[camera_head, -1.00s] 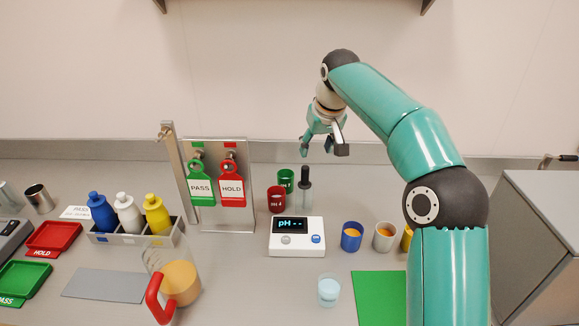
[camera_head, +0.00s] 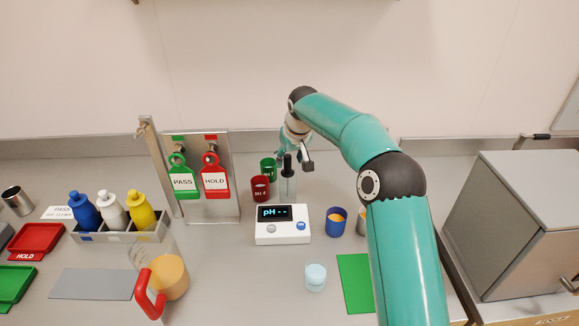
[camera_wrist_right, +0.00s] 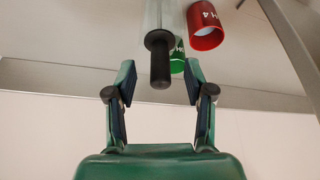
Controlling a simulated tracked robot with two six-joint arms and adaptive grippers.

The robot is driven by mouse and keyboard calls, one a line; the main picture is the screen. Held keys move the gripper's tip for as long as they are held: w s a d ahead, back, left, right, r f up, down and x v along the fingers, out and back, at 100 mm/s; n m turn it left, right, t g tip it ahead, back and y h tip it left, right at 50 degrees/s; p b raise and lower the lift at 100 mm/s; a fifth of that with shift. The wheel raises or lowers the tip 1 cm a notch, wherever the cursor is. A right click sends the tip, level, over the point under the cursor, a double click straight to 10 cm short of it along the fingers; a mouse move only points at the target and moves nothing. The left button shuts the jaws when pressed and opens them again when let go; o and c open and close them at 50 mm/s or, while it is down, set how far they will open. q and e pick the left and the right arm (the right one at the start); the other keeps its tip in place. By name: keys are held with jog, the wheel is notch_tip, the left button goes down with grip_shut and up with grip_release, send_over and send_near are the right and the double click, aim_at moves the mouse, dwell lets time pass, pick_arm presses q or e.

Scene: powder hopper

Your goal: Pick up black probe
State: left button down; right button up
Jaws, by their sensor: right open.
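The black probe (camera_head: 287,165) stands upright in a clear holder behind the white pH meter (camera_head: 283,225). In the right wrist view the probe's black handle (camera_wrist_right: 160,62) points toward my right gripper (camera_wrist_right: 162,82), roughly centred between its two fingers. The fingers are apart and do not touch the probe. In the head view my right gripper (camera_head: 294,158) is at the probe's top and partly hidden. My left gripper is not in view.
A red pH 4 cup (camera_head: 260,188) and a green pH 7 cup (camera_head: 268,168) stand just left of the probe. The metal board with PASS and HOLD tags (camera_head: 215,182) is further left. A blue cup (camera_head: 336,222) and a clear beaker (camera_head: 315,277) stand nearer.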

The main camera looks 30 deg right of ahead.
aim_at(287, 172)
jog(key=x, duration=0.1)
jog(key=p+x, duration=0.1)
jog(key=x, duration=0.1)
jog(key=shift+w+d, duration=0.1)
jog(key=shift+w, duration=0.3)
jog(key=shift+w+f, duration=0.1)
jog(key=shift+f, duration=0.2)
grip_shut()
jog(key=shift+r, duration=0.15)
